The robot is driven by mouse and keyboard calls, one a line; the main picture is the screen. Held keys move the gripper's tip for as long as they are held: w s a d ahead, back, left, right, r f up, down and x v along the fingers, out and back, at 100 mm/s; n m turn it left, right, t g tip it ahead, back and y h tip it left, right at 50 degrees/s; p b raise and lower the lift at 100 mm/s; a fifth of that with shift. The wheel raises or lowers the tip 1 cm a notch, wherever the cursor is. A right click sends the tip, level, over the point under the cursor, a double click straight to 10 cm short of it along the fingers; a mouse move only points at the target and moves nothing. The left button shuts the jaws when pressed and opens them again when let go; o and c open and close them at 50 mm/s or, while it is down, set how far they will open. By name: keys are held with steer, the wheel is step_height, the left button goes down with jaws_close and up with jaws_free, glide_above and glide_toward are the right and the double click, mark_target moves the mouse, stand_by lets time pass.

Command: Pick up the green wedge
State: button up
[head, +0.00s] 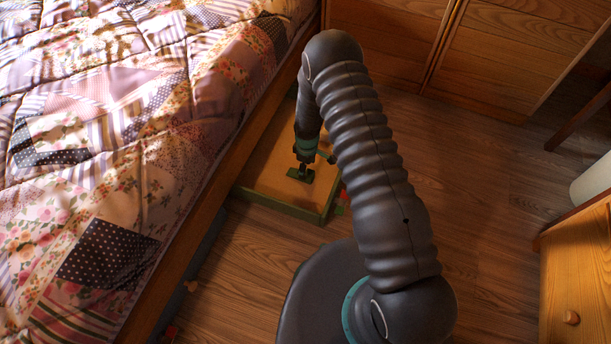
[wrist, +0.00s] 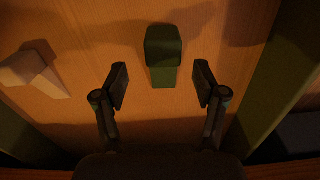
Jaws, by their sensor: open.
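The green wedge (wrist: 163,48) is a dark green block in the wrist view, lying on a wooden surface just beyond the middle of my jaws. It also shows in the head view as a small green piece (head: 296,174) inside a shallow green-edged box (head: 276,209). My gripper (wrist: 161,84) is open, with one finger to each side of the wedge's near end and a gap on both sides. In the head view my gripper (head: 304,170) points down over the wedge and hides part of it. I cannot tell its exact height above the wedge.
A pale block (wrist: 32,72) lies left of the wedge in the wrist view. A dark green wall (wrist: 275,85) stands at the right. The bed (head: 110,130) borders the box on the left, wooden cabinets (head: 500,50) stand behind, and open floor (head: 480,220) lies right.

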mark_target(307, 172)
steer(key=f, duration=0.5)
steer(key=shift+s, duration=0.25)
steer(key=shift+c, duration=0.3)
steer(key=c, duration=1.2)
